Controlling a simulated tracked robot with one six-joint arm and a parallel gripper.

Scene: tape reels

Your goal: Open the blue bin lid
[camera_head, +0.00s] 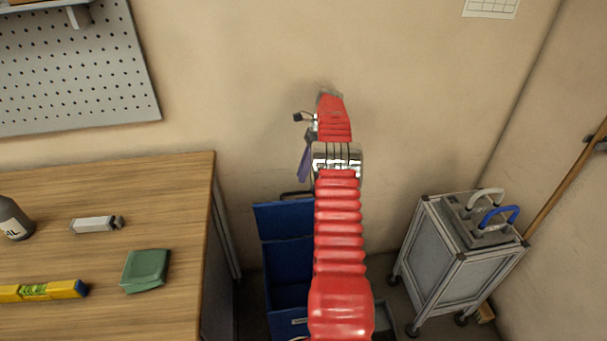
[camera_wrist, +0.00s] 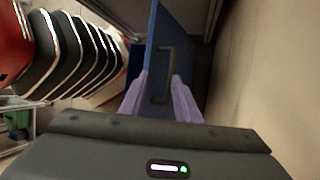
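The blue bin (camera_head: 287,290) stands on the floor behind my red arm, right of the workbench. Its blue lid (camera_head: 284,218) is raised at the back, and the dark inside shows below it. The lid also shows in the wrist view (camera_wrist: 185,40) as an upright panel with a black handle (camera_wrist: 165,75). My gripper (camera_head: 302,178) is above the lid, with purple fingers pointing down. In the wrist view my gripper (camera_wrist: 158,75) has its fingers apart, and the handle shows between them. I cannot tell whether they touch it. My arm hides the bin's right side.
A wooden workbench (camera_head: 185,195) fills the left, with a green cloth (camera_head: 146,269), a yellow level (camera_head: 42,291) and a bottle (camera_head: 14,220). A grey wheeled cart (camera_head: 460,250) stands right of the bin. The wall is close behind.

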